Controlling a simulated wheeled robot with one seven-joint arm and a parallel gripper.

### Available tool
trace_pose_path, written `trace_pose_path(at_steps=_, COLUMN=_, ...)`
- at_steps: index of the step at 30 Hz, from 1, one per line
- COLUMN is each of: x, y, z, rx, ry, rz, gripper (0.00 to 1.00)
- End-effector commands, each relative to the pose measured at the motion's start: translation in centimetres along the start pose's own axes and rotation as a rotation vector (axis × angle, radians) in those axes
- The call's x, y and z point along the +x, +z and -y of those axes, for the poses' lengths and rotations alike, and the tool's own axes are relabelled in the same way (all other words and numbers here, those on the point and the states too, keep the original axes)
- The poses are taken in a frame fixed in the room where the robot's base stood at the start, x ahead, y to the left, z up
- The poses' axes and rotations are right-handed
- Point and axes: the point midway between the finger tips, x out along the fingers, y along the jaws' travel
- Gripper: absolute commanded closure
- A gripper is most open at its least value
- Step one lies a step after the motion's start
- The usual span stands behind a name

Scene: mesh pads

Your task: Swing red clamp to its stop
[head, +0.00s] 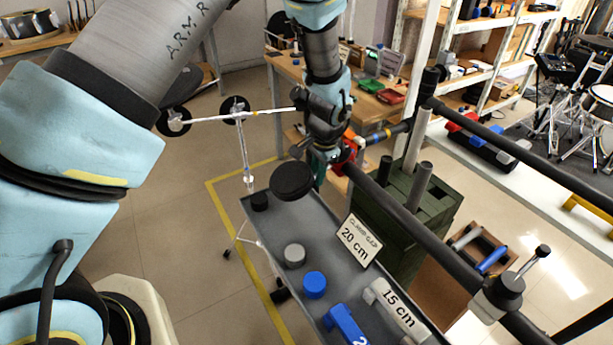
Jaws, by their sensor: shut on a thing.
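The red clamp (345,158) shows as a small patch of red beside my gripper, at the far end of a thick black bar (420,232). My gripper (320,168) points down there and is shut on the red clamp, as far as I can see. Its fingertips and most of the clamp are hidden by my wrist and a black round disc (292,181). I cannot see the clamp's stop or how far the clamp is turned. A grey-and-white clamp (497,294) sits on the near part of the bar.
A grey tray (340,208) below holds black, grey and blue caps and blocks, with a "CLAMP GAP 20 cm" card (356,240) at its edge. A green crate (411,208) stands under the bar. A thin white stand (245,150) is left of my gripper.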

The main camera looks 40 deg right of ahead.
Motion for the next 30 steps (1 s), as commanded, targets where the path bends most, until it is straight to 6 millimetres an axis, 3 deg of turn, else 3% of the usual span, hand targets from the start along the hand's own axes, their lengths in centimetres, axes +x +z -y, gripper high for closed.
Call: trace_pose_path(at_steps=30, x=-1.38, y=-0.39, z=0.69, rx=0.023, ry=-0.015, rz=0.116, gripper=1.00)
